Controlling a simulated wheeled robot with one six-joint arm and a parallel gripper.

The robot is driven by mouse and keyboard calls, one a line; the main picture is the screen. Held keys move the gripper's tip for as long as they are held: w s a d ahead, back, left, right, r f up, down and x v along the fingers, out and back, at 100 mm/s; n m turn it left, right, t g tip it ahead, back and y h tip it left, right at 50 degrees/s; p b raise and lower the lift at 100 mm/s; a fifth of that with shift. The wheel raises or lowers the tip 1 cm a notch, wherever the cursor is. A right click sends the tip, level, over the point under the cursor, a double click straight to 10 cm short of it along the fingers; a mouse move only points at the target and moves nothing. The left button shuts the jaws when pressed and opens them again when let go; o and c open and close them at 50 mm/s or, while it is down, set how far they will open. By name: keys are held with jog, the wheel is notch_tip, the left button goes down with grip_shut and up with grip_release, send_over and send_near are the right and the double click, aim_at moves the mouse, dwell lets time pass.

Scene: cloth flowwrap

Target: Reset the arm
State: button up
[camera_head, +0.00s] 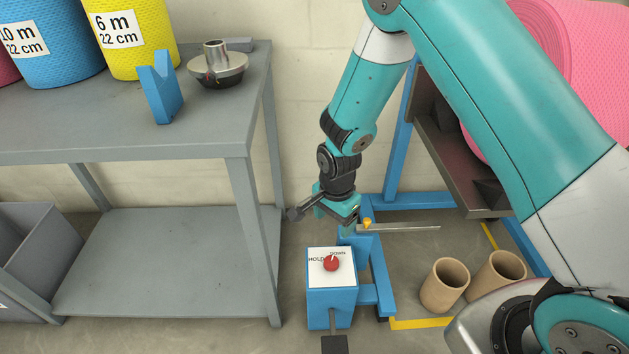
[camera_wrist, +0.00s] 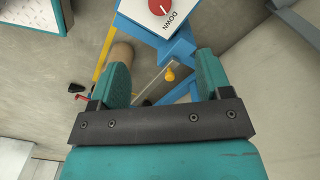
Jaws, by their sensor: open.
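My arm reaches down in the middle of the head view, with my gripper (camera_head: 347,222) low behind a blue control box (camera_head: 331,303). The box has a white top panel with a red knob (camera_head: 331,264) and the words HOLD and DOWN; the knob also shows in the wrist view (camera_wrist: 160,6). A thin metal rod (camera_head: 405,227) with a small yellow knob (camera_head: 367,224) is beside the gripper; whether they touch cannot be told.
A grey table (camera_head: 120,130) at the left carries a yellow roll (camera_head: 130,55), a blue roll (camera_head: 50,65), a blue notched block (camera_head: 160,95) and a metal disc (camera_head: 217,70). A large pink roll (camera_head: 590,60) is at the right. Two cardboard tubes (camera_head: 444,287) stand on the floor.

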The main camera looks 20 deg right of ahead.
notch_tip(320, 180, up, 10)
jog(key=s+a+r+n+y, duration=0.1)
jog(key=s+a+n, duration=0.1)
jog(key=n, duration=0.2)
jog(key=s+a+r+n+y, duration=0.2)
jog(key=s+r+n+y, duration=0.1)
jog(key=s+r+n, duration=1.4)
notch_tip(320, 180, up, 31)
jog(key=s+m+p, duration=0.1)
jog(key=s+p, duration=0.2)
jog(key=p, duration=2.7)
jog(key=shift+a+r+m, duration=0.15)
jog(key=shift+r+m, duration=0.05)
jog(key=shift+m, duration=0.2)
